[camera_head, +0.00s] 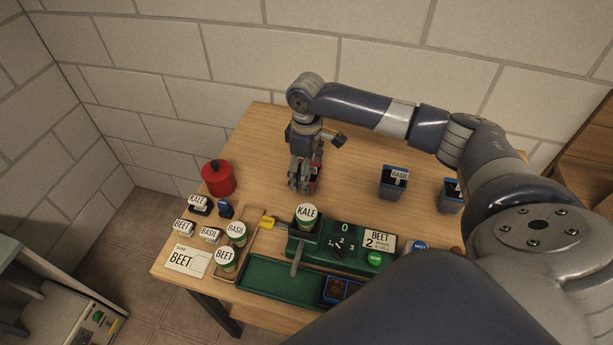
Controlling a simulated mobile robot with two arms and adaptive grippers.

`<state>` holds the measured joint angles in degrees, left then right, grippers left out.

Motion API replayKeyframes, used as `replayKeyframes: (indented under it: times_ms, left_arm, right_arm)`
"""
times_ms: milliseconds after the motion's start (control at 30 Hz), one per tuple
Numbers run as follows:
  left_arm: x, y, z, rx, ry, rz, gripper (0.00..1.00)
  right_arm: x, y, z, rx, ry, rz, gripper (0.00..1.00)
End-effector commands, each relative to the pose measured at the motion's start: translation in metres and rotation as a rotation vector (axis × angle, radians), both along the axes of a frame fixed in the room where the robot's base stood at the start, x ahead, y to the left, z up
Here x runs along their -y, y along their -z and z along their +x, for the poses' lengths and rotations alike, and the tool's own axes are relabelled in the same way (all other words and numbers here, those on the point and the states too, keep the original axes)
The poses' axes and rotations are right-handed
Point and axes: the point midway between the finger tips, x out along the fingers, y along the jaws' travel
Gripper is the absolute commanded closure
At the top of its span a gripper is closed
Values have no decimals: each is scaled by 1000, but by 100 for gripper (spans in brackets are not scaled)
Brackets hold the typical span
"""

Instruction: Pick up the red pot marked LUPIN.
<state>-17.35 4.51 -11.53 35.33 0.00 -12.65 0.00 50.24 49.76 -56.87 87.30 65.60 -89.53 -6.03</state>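No lettering LUPIN is readable in the head view. A small red patch (314,186) shows beside and partly behind the fingers of my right gripper (302,186). It may be part of a red pot, but the fingers hide most of it. My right gripper points down over the middle of the table, low near its surface. I cannot tell whether its fingers are shut on the red thing or only around it. A round red container (217,179) with a dark knob on top stands at the table's left, apart from the gripper, with no label visible. My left gripper is not in view.
A green machine (330,246) with a dial stands at the table's front, holding a KALE cup (306,214). BEET and BASIL cups (236,233) and label cards are at front left. Dark blue pots (394,183) stand to the right. The table's back is clear.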

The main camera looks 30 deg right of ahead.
Motion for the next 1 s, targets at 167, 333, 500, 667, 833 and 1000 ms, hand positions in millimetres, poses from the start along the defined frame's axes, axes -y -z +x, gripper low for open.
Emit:
replayKeyframes:
  times_ms: [167,333,500,667,833,1000]
  left_arm:
    - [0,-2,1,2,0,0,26]
    - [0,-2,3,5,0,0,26]
    - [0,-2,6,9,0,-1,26]
    - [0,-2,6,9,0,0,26]
    - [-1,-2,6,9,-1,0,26]
    - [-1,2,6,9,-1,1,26]
  right_arm:
    - [0,9,0,1,0,-1,22]
    - [0,9,0,1,0,-1,24]
    - [0,9,0,1,0,-1,62]
    - [0,9,0,1,0,-1,73]
    - [0,8,0,1,0,-1,73]
    - [0,-6,1,4,0,1,73]
